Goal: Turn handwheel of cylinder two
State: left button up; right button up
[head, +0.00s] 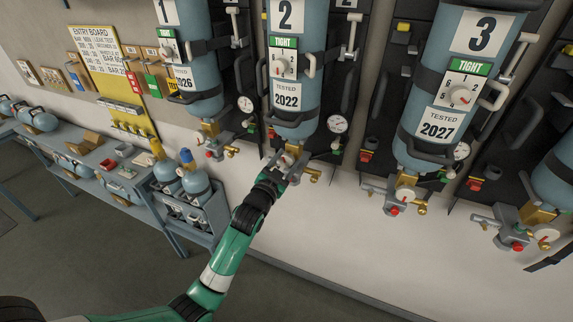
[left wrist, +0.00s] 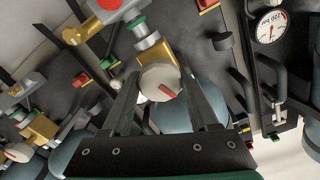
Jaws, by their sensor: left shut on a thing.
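Cylinder two (head: 299,75) is a blue-grey cylinder marked 2, strapped upright to a dark back panel, with a green TIGHT label and a 2022 test tag. Its valve sits at the bottom, with a brass body that shows in the left wrist view (left wrist: 153,53). The handwheel (left wrist: 161,83) is a pale round knob with a red mark. My left gripper (head: 276,176) reaches up to this valve from below. In the left wrist view its two dark fingers (left wrist: 161,100) stand on either side of the handwheel, shut on it. The right gripper is not in view.
Cylinder one (head: 193,60) hangs to the left and cylinder three (head: 450,85) to the right, each with its own valve below. Pressure gauges (head: 337,124) sit beside them. A grey bench (head: 95,160) with small cylinders stands at the left. The floor below is clear.

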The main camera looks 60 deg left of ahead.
pick_arm(q)
jog(key=n+b, duration=0.1)
jog(key=n, duration=0.2)
jog(key=shift+n, duration=0.4)
jog(key=n+b, duration=0.1)
jog(key=n, duration=0.2)
jog(key=shift+n+b, duration=0.3)
jog(key=n+b, duration=0.1)
jog(key=n, duration=0.2)
jog(key=shift+a+n, duration=0.1)
jog(key=shift+n, duration=0.3)
jog(key=n+b, duration=0.1)
jog(key=n, duration=0.3)
jog(key=shift+s, duration=0.1)
jog(key=n+b, duration=0.1)
jog(key=n, duration=0.3)
jog(key=shift+f, duration=0.1)
jog(key=n+b, duration=0.1)
jog(key=n, duration=0.3)
jog(key=shift+n, duration=0.3)
jog(key=n+b, duration=0.1)
jog(key=n, duration=0.3)
jog(key=shift+f, duration=0.1)
jog(key=shift+n+b, duration=0.5)
jog(key=shift+n, duration=1.6)
